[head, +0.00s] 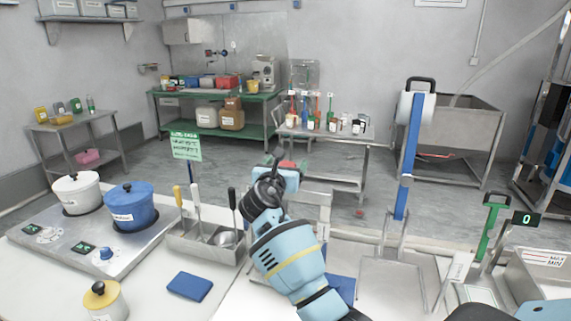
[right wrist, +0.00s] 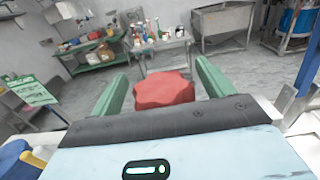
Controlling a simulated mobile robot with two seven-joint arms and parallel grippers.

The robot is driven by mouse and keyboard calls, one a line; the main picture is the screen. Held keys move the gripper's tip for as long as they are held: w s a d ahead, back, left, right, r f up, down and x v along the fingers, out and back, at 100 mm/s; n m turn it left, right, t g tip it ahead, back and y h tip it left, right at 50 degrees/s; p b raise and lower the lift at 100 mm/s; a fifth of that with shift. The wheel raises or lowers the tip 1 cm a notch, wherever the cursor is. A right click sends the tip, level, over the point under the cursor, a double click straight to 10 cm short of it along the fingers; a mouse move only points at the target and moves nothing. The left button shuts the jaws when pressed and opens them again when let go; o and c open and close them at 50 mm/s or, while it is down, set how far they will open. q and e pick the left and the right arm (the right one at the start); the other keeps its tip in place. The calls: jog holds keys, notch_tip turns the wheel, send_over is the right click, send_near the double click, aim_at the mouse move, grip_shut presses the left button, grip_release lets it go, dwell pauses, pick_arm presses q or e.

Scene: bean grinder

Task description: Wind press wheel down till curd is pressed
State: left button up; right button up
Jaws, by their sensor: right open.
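The red press wheel (right wrist: 165,89), lobed and knob-like, sits between the two green fingers of my right gripper (right wrist: 161,70) in the right wrist view. The fingers stand apart on either side of the wheel, with a visible gap on each side. In the head view my right gripper (head: 288,164) is above a metal frame (head: 318,204), and only a little red of the wheel shows. My own arm and gripper hide much of the press there. The curd is not visible. My left gripper is not in view.
A utensil holder (head: 208,246) with ladles stands left of my right arm. A hob with a white pot (head: 76,192) and a blue pot (head: 130,206) is at the left. A blue cloth (head: 190,286) lies in front. A tall blue lever (head: 410,155) rises at the right.

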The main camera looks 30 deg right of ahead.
jog(key=shift+x, duration=0.8)
jog(key=c, duration=1)
jog(key=shift+m+g+h, duration=0.4)
jog(key=shift+g, duration=0.1)
